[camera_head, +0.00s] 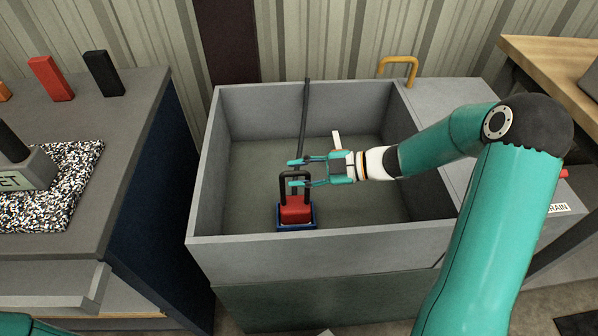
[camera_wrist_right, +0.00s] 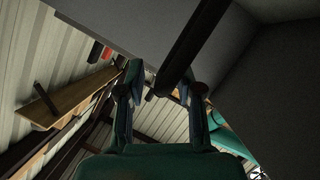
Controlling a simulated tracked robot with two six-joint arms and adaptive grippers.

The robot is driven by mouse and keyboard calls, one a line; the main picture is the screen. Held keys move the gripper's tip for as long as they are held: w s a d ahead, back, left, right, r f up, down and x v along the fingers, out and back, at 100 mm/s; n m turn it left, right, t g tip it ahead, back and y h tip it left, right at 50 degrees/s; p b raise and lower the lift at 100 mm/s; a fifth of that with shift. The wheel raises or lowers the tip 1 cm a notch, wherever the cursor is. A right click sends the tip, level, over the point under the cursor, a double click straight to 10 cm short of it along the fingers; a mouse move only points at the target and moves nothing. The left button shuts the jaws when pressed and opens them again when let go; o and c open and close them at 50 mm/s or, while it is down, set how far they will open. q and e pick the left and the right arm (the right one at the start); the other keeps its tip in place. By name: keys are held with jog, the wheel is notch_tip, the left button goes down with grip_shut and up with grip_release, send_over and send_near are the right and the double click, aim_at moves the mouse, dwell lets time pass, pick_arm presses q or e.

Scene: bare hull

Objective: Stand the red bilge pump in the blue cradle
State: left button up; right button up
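The red bilge pump (camera_head: 295,209) sits upright in the blue cradle (camera_head: 297,228), on the floor of the grey basin near its front wall. Its black looped handle (camera_head: 283,186) rises above the red body. My right gripper (camera_head: 292,173) comes in from the right, with its teal fingers apart near the top of the handle. In the right wrist view a dark bar (camera_wrist_right: 190,48) runs between the spread fingertips (camera_wrist_right: 166,87); contact with it is not clear. My left gripper is not in view.
The grey basin (camera_head: 205,180) has high walls around the pump. A thin black pole or hose (camera_head: 304,120) runs up its back wall. A white strip (camera_head: 337,139) lies behind my right gripper. Blocks stand on the left counter (camera_head: 130,120).

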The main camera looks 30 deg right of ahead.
dwell(0.3)
jog(key=v, duration=1.2)
jog(key=shift+f, duration=0.15)
